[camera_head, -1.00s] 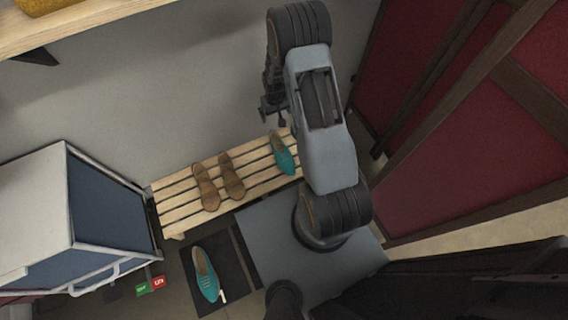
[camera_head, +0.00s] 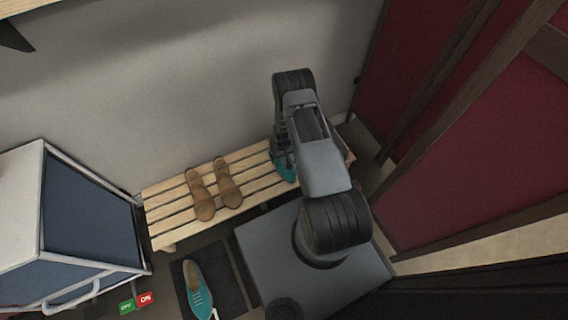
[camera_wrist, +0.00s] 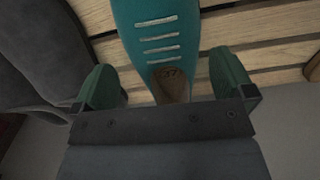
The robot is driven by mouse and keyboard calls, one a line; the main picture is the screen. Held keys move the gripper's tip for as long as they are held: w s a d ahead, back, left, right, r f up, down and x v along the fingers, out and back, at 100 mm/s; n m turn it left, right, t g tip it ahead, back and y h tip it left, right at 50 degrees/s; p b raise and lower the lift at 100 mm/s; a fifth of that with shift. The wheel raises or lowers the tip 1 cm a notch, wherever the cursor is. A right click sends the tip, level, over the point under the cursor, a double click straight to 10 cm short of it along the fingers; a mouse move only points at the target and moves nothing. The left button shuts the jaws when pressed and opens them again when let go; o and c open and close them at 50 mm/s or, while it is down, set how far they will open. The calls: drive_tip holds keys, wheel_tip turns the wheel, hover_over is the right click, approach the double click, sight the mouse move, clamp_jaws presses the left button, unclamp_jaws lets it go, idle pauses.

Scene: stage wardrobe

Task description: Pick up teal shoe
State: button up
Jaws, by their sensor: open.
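A teal shoe with pale lace bars (camera_wrist: 157,32) lies on the slatted wooden bench. In the head view, part of this shoe (camera_head: 287,170) shows beneath my arm. My gripper (camera_wrist: 165,80) is open in the wrist view, with one green-padded finger on each side of the shoe's heel end. I cannot tell whether either finger touches it. A second teal shoe (camera_head: 198,290) lies on the dark mat on the floor, away from my gripper. My gripper's fingertips are hidden in the head view.
A pair of brown shoes (camera_head: 214,190) sits on the bench (camera_head: 165,210) to the left. A blue and white case (camera_head: 85,215) stands farther left. Red panels (camera_head: 440,110) with dark frames stand at the right. Small green and red tags (camera_head: 137,302) lie near the mat.

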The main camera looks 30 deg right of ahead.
sight(283, 159)
drive_tip(key=shift+a+f+b, duration=0.15)
drive_tip(key=shift+f+b, duration=1.25)
drive_tip(key=shift+f, duration=1.4)
drive_tip(key=c, duration=0.7)
drive_tip(key=shift+c, duration=0.4)
drive_tip(key=shift+r, duration=0.2)
